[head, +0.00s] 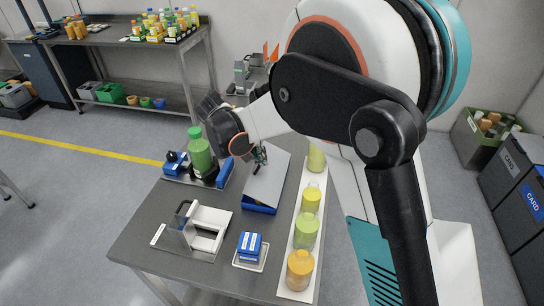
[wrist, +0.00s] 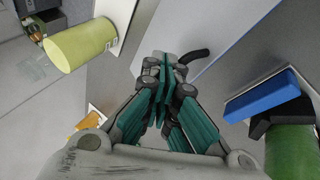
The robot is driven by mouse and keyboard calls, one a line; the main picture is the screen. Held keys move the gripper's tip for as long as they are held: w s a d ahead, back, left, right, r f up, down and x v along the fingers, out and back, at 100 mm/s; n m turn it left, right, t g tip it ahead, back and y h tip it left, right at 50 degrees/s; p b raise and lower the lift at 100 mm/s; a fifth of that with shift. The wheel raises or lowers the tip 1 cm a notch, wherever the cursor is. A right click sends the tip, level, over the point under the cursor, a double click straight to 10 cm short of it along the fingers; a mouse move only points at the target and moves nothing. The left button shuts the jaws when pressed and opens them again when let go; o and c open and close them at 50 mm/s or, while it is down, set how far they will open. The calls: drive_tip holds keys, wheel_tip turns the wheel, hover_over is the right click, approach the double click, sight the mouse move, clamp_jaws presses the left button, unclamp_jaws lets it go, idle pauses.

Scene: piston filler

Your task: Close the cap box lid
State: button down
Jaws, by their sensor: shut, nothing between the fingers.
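The cap box (head: 258,208) is blue and stands on the dark table, with its front edge showing. Its flat grey lid (head: 267,182) lies over it and looks sloped; how far it stands open I cannot tell. My gripper (head: 260,156) is at the lid's far left edge. In the wrist view my gripper (wrist: 166,75) has its teal fingers together with nothing between them. The pale lid (wrist: 215,35) lies just past the fingertips there. Whether they touch it is not clear. The inside of the box is hidden.
A white strip (head: 285,292) with several yellow and green bottles runs along the right. A green bottle (head: 200,152) in a blue fixture stands left of the lid. A grey-white frame (head: 208,222) and a tray with a blue block (head: 250,245) are nearer. Table front left is clear.

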sight(254, 166)
drive_tip(key=a+f, duration=0.1)
drive_tip(key=a+f+b, duration=0.1)
drive_tip(key=shift+w+a+f, duration=0.2)
drive_tip(key=shift+a+f, duration=0.05)
drive_tip(key=shift+a, duration=0.05)
drive_tip(key=shift+w+a+f, duration=0.1)
drive_tip(key=shift+a+f, duration=0.35)
drive_tip(key=shift+f, duration=0.15)
drive_tip(key=shift+f+b, duration=0.15)
drive_tip(key=shift+b, duration=0.15)
drive_tip(key=shift+a+f, duration=0.15)
drive_tip(key=shift+f, duration=0.05)
